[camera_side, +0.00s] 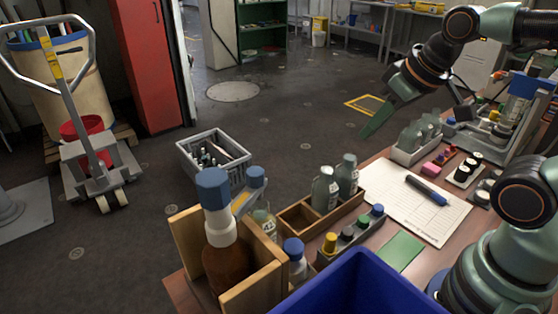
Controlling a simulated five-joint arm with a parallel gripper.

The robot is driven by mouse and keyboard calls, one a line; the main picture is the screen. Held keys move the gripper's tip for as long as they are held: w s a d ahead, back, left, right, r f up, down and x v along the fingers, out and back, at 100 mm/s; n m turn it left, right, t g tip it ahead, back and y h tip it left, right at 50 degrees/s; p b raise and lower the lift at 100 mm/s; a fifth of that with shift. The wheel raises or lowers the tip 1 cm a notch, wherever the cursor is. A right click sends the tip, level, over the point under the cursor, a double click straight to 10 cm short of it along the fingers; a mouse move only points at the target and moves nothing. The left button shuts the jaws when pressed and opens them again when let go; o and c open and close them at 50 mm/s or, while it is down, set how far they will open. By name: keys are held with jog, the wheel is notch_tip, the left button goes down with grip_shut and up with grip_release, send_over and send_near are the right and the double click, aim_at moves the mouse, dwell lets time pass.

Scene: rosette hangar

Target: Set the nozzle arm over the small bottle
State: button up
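A large amber bottle (226,268) with a white collar and a blue cap (212,188) stands upright in a wooden holder (187,240) at the front left of the table. I cannot clearly make out its nozzle arm. A small bottle with a blue cap (293,252) stands just right of the holder. A clear glass vessel (263,220) is partly hidden behind the holder. My gripper (366,134) hangs in the air at the upper right, far from these bottles, with a green finger pointing down and left. Nothing shows in it; its opening is unclear.
A wooden box (300,217) with grey-green bottles (325,190) and a row of small capped vials (347,234) stand mid-table. A blue bin (355,285) fills the front. A paper sheet (400,205) with a marker (426,190) lies flat to the right.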

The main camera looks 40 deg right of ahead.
jog(key=o, duration=0.5)
jog(key=shift+w+a+r, duration=0.15)
jog(key=shift+o, duration=1.4)
jog(key=w+a+r+n+g, duration=0.3)
jog(key=a+r+n, duration=0.3)
jog(key=a+n, duration=0.2)
jog(key=shift+w+a+r+n+y, duration=0.3)
jog(key=shift+w+a+n+y, duration=0.1)
jog(key=shift+w+a, duration=0.3)
notch_tip(320, 180, up, 3)
jog(key=n+g, duration=0.3)
jog(key=n, duration=0.6)
send_over(255, 171)
jog(key=shift+h, duration=0.4)
notch_tip(255, 171, down, 12)
jog(key=shift+r, duration=0.1)
grip_shut()
